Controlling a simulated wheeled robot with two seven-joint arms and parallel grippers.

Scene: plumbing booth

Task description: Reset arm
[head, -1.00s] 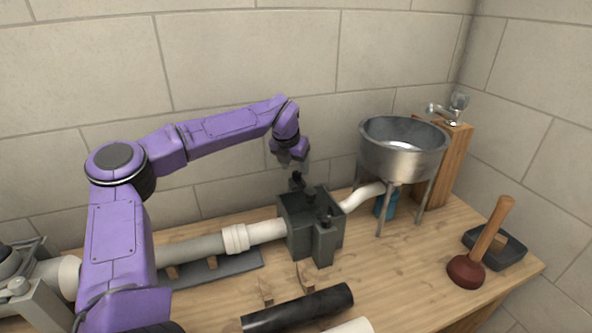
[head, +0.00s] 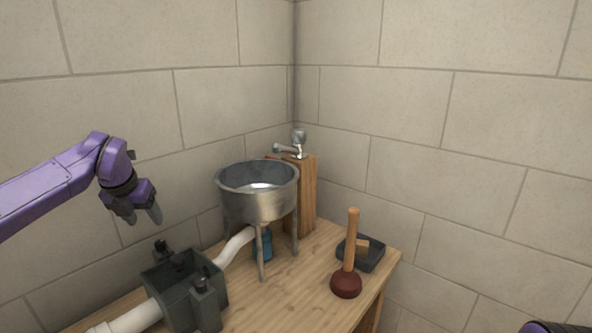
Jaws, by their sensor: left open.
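My left arm, purple, comes in from the left edge of the head view. My left gripper (head: 144,214) is open and empty, pointing down. It hangs above and a little left of the dark green box (head: 185,290) on the bench and is apart from it. Of my right arm, only a small purple piece shows at the lower right corner; its gripper is out of view.
A metal basin (head: 258,195) on legs stands beside a wooden post (head: 301,195) with a tap (head: 292,148). A white pipe (head: 235,246) joins the box. A plunger (head: 347,283) and a black tray (head: 368,258) are near the right edge of the bench (head: 300,285).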

